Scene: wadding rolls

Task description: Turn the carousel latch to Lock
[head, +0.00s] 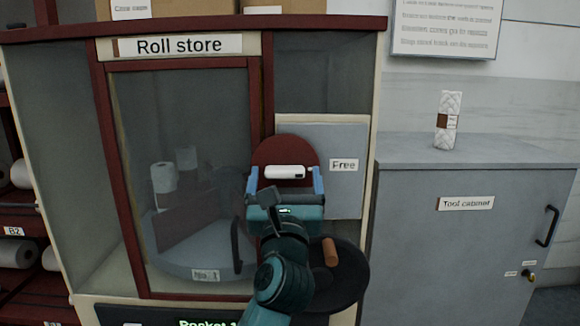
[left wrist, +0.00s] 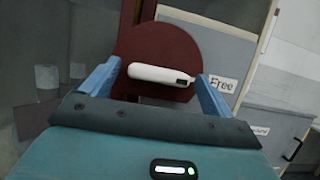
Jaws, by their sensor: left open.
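The carousel latch is a white bar handle (head: 288,172) lying level on a dark red round plate (head: 283,146). A "Free" label (head: 344,165) sits to its right on a grey panel; I see no Lock label. My left gripper (head: 285,177) is open in front of the plate, with one blue finger at each end of the bar. In the left wrist view the bar (left wrist: 160,74) shows between the spread fingers, with no clear contact. The bar's small dark mark is at its right end. My right gripper is not in view.
A black crank wheel (head: 350,290) with a wooden knob (head: 330,252) is below the latch, partly hidden by my left arm. The "Roll store" door (head: 180,130) with its glass is left. A grey tool cabinet (head: 465,240) bearing a white roll (head: 447,120) stands right.

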